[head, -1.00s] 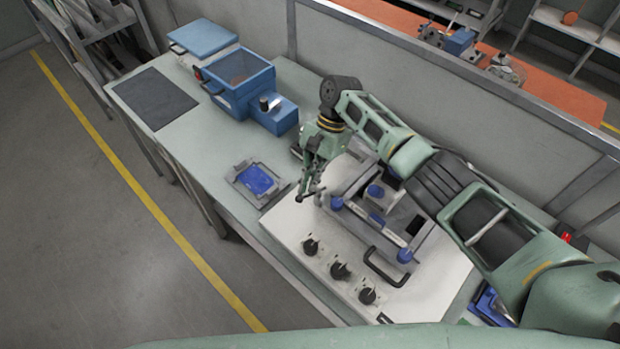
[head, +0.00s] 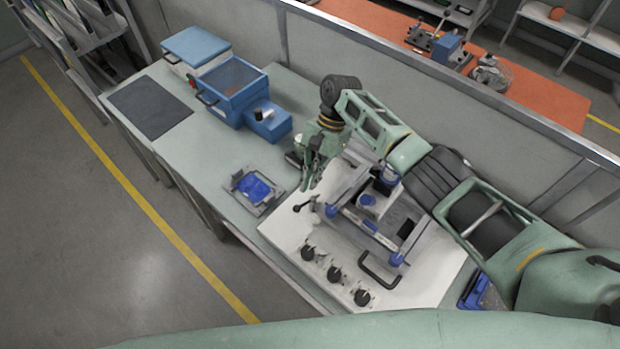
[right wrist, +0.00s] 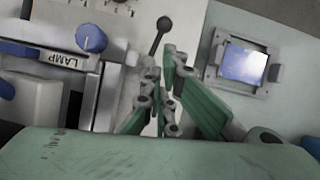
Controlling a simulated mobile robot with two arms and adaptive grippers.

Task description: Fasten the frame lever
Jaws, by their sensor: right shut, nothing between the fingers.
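The frame lever (head: 304,205), a thin rod with a black ball end, stands at the left corner of the frame on the white panel. It also shows in the right wrist view (right wrist: 158,38), just beyond my fingertips. The grey frame (head: 367,234) with blue corner pieces lies on the panel; its edge, marked LAMP (right wrist: 62,60), shows in the right wrist view. My right gripper (head: 309,182) is shut and empty, a little behind the lever in the head view and apart from it. It also shows in the right wrist view (right wrist: 163,100). My left gripper is out of view.
Several black knobs (head: 335,273) and a black handle (head: 380,272) are on the panel's front. A grey fixture with a blue part (head: 253,187) lies left of it. A blue bin (head: 233,90) stands farther back. The table's left side is fairly clear.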

